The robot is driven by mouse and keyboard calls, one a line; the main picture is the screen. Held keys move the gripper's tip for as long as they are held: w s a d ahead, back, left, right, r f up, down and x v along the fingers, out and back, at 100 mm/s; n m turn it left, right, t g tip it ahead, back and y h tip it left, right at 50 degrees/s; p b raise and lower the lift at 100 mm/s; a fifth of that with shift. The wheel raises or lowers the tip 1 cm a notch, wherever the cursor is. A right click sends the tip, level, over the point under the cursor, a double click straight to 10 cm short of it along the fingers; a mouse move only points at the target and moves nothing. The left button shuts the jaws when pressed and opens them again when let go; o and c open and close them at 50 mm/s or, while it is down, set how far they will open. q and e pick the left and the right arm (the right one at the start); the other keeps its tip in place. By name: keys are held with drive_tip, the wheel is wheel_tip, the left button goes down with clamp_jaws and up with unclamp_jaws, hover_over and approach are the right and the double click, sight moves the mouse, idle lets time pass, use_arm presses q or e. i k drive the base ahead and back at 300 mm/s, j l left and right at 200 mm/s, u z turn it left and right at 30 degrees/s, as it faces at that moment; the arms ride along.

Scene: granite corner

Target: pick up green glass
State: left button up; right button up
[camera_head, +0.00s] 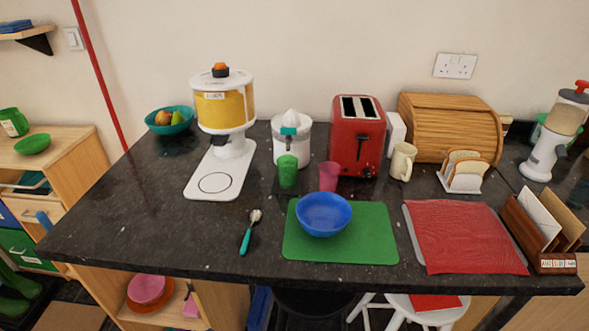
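The green glass (288,171) stands upright on the dark granite counter (150,207), in front of the white citrus juicer (291,140). A pink glass (328,176) stands a little to its right. The blue bowl (324,214) on the green mat (365,240) is nearer the front edge and to the right. Neither of my grippers shows in the head view.
A red toaster (358,136) stands behind the pink glass. A cereal dispenser (224,112) on a white base stands to the left. A teal-handled spoon (247,238) lies in front. The front left counter is clear. A red mat (465,237) lies at right.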

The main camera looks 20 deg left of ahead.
sight(287, 164)
drive_tip(key=k+j+u, duration=0.2)
drive_tip(key=j+u, duration=0.15)
drive_tip(key=j, duration=0.2)
drive_tip(key=k+j+u, duration=0.15)
drive_tip(key=j+u, duration=0.15)
drive_tip(key=j, duration=0.25)
drive_tip(key=j+u, duration=0.35)
drive_tip(key=j, duration=0.25)
